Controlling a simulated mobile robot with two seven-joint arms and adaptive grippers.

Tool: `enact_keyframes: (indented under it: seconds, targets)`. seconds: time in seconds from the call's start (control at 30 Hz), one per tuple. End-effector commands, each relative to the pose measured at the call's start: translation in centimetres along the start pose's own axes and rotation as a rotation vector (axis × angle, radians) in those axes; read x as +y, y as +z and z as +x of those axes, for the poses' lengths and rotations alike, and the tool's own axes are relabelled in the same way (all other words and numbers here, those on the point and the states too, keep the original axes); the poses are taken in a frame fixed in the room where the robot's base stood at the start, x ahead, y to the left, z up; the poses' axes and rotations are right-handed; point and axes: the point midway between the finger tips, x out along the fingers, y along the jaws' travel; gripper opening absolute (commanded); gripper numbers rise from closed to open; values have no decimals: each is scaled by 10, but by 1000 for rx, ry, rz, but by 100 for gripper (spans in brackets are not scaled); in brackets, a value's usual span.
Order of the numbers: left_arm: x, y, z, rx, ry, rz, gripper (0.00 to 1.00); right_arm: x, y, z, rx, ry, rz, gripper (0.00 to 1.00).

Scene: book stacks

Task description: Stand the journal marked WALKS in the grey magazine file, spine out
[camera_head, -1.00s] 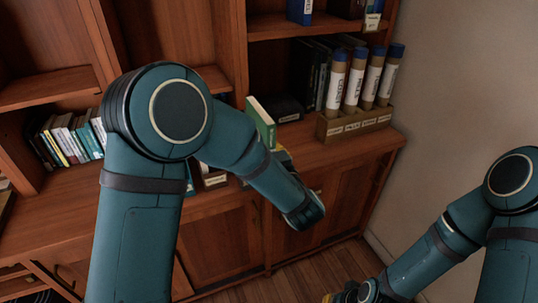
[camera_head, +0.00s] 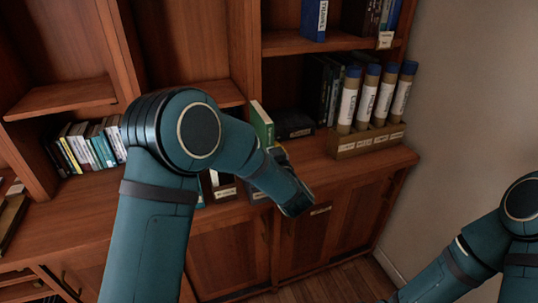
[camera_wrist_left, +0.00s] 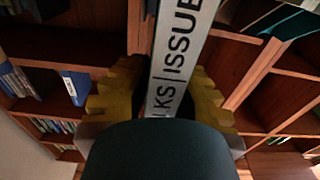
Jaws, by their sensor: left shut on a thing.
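The journal (camera_wrist_left: 181,55) is between the yellow fingers of my left gripper (camera_wrist_left: 158,98) in the left wrist view. Its pale spine shows the letters "LKS | ISSUE"; the start of the word is hidden. In the head view a green-covered journal with pale page edges (camera_head: 262,124) stands up beyond my left forearm, above the cabinet ledge. My left fingers are mostly hidden there, with a bit of yellow showing. My right gripper is out of frame.
A wooden rack of blue-capped tubes (camera_head: 366,143) stands right on the ledge, with a black box (camera_head: 293,126) left of it. A labelled dark holder (camera_head: 222,190) is left of my forearm. A row of books (camera_head: 88,147) fills a left shelf.

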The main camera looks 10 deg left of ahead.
Motion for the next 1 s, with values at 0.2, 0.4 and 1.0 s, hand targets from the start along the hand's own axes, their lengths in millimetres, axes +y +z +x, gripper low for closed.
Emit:
enact_keyframes:
  seconds: [0.2, 0.4, 1.0]
  targets:
    - [0, 1, 20, 3, -3, -1, 0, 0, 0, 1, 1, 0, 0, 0]
    - [0, 3, 37, 3, -2, -2, 0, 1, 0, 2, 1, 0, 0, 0]
    - [0, 32, 52, 3, -1, 0, 0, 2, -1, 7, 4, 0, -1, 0]
